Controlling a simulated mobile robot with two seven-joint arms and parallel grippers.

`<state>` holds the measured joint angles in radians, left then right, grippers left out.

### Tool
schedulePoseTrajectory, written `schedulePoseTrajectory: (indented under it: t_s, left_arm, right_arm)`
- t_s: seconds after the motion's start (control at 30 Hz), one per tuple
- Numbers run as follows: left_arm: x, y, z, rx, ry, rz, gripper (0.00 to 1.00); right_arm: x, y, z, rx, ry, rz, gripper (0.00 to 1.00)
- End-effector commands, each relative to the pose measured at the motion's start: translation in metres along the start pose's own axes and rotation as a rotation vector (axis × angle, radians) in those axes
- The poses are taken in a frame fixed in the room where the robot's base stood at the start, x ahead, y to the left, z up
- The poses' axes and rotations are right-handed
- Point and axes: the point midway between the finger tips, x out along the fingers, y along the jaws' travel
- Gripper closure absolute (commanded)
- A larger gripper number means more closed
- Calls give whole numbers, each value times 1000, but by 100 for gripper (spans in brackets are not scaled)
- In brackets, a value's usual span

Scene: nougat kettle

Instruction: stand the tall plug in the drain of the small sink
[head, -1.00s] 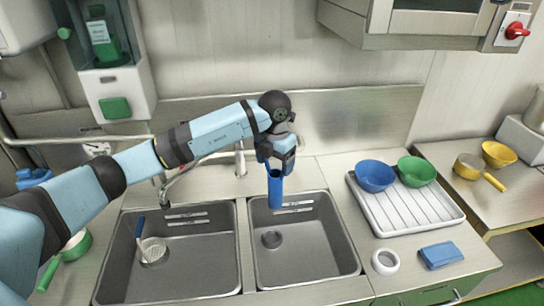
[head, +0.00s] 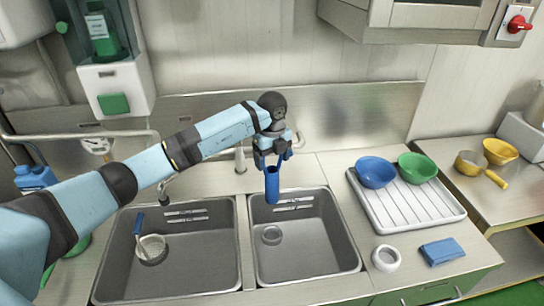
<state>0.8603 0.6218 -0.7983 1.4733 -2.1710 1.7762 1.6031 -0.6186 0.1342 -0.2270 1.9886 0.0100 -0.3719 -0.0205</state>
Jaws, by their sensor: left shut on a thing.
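My left gripper (head: 273,160) is shut on a blue tall plug (head: 272,186), a cylinder that hangs upright below it. The plug is over the back part of the small sink (head: 318,262), the right-hand basin. The drain (head: 271,235) is a round fitting in the floor of that sink, and it shows in front of the plug's lower end in the picture. The plug's lower end looks clear of the drain. My right gripper does not show.
The larger left sink (head: 205,268) holds a strainer with a blue handle (head: 139,225). A tap (head: 175,180) stands behind the sinks. To the right are a white drying rack (head: 420,208) with a blue bowl (head: 375,172) and green bowl (head: 417,167), a white ring (head: 386,258) and a blue cloth (head: 442,252).

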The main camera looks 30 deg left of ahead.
Motion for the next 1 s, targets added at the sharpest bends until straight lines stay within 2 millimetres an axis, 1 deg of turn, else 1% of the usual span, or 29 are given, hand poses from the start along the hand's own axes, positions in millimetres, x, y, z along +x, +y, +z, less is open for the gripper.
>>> schedulePoseTrajectory:
  t_s: [0.03,0.47,1.0]
  left_arm:
    - [6,0,0,0,0,0,67]
    - [36,0,0,1,0,-1,67]
    - [74,0,0,1,0,0,67]
  right_arm:
    - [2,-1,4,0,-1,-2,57]
    - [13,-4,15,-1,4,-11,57]
    - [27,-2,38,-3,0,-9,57]
